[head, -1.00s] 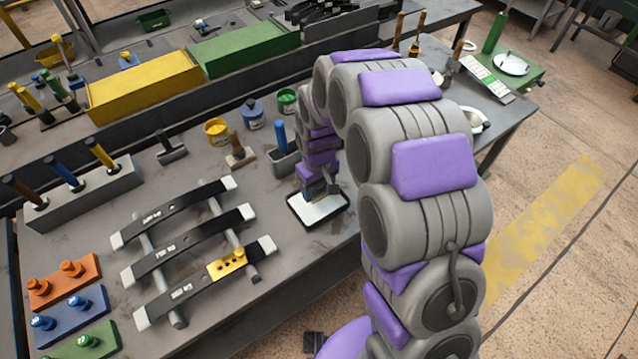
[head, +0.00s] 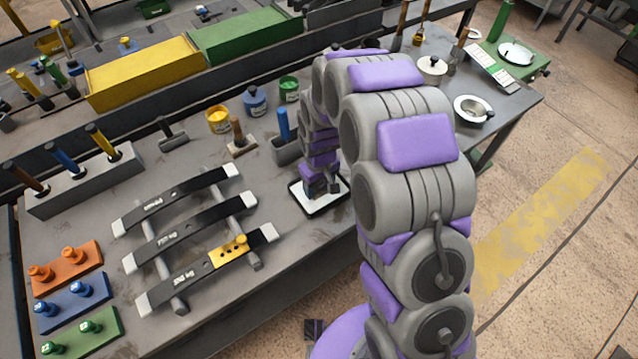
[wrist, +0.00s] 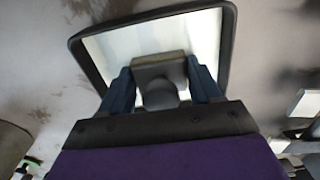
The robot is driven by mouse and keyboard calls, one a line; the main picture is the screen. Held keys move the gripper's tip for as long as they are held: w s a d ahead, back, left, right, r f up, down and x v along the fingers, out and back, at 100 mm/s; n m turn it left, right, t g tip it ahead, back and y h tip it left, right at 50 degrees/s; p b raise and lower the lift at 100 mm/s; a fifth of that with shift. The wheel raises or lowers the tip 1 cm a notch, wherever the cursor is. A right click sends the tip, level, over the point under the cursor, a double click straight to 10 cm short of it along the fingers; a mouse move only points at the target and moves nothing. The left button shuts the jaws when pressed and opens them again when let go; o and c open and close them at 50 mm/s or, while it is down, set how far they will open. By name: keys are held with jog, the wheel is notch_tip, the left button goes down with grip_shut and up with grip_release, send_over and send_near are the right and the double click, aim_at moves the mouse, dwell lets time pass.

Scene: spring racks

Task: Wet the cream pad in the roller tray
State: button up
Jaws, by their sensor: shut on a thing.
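The roller tray (head: 337,201) is a dark-rimmed shallow tray with a pale, shiny inside, near the bench's front edge. It also shows in the wrist view (wrist: 224,50). My gripper (head: 320,188) is low over the tray. In the wrist view its two blue fingers (wrist: 162,90) are closed on the round grey neck of the cream pad. The pad's block (wrist: 160,67) looks grey-beige in the shade and sits over the pale inside of the tray. Its underside is hidden, so I cannot tell whether it touches the tray floor.
A grey holder with a blue handle (head: 283,125) stands close behind the tray. A wooden-handled block (head: 240,143) and paint tins (head: 218,119) are farther left. Curved dark springs (head: 190,221) lie on a rack to the left.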

jog(key=shift+d, duration=0.15)
jog(key=shift+s+f, duration=0.15)
jog(key=shift+f, duration=0.1)
dwell(0.8)
jog(key=shift+r+p, duration=0.55)
jog(key=shift+r, duration=0.3)
jog(key=shift+r+p, duration=0.55)
jog(key=shift+r, duration=0.8)
jog(key=shift+r, duration=0.1)
jog(key=shift+r+p, duration=0.85)
jog(key=shift+r, duration=1.1)
